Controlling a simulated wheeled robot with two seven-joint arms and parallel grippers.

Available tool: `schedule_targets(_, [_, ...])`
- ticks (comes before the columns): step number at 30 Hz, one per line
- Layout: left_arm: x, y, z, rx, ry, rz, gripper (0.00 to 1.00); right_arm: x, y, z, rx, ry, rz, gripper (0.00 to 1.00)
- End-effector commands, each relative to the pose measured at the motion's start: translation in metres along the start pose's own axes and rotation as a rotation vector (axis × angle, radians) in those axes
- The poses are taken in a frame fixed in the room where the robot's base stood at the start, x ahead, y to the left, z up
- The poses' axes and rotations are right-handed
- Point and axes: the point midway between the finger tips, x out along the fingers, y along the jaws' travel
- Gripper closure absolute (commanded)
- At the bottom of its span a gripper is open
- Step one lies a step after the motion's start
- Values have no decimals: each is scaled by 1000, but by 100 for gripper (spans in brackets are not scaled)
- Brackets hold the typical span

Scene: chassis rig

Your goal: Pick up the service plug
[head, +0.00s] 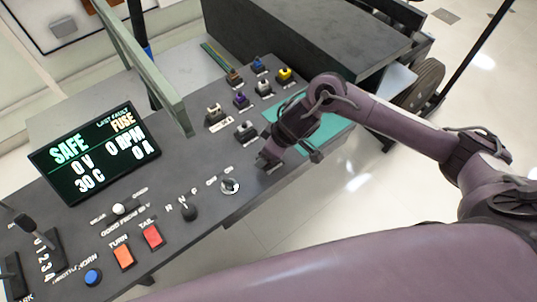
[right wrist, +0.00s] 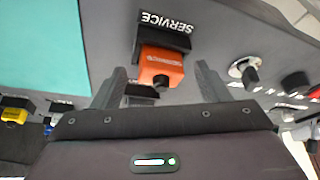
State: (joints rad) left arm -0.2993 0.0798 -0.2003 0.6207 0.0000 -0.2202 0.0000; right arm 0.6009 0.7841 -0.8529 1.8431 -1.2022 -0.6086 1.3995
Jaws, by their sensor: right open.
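The orange service plug (right wrist: 163,66) sits in a dark holder on the grey panel, beside a black label reading SERVICE (right wrist: 166,22) in the right wrist view. My right gripper (right wrist: 161,78) is open, with one finger on each side of the plug in that picture. I cannot tell whether either finger touches it. In the head view my right gripper (head: 270,160) is low over the console's right part, and I cannot make out the plug there. My left gripper is not in view.
The console (head: 190,238) carries a display (head: 96,152), a key switch (head: 229,186), orange and red buttons and several coloured plugs. A teal mat (head: 328,136) lies right of the gripper. A dark box (head: 300,40) stands behind. A grey-green bar (head: 145,65) rises over the console.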

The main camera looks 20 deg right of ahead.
Motion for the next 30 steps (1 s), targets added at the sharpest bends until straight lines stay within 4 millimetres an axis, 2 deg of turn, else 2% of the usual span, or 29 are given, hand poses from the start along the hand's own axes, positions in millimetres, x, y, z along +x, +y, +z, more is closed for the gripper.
schedule_targets(6, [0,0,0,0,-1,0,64,2,0,0,0,0,0,32])
schedule_targets(7, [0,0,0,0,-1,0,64,1,0,0,0,0,0,34])
schedule_targets(15, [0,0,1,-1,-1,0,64,1,0,0,0,0,0,70])
schedule_targets(18, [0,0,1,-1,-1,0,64,1,0,0,0,1,0,80])
schedule_targets(26, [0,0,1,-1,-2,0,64,-1,0,-1,0,1,0,80])
schedule_targets(30, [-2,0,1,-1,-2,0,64,-9,0,-5,-1,2,0,80])
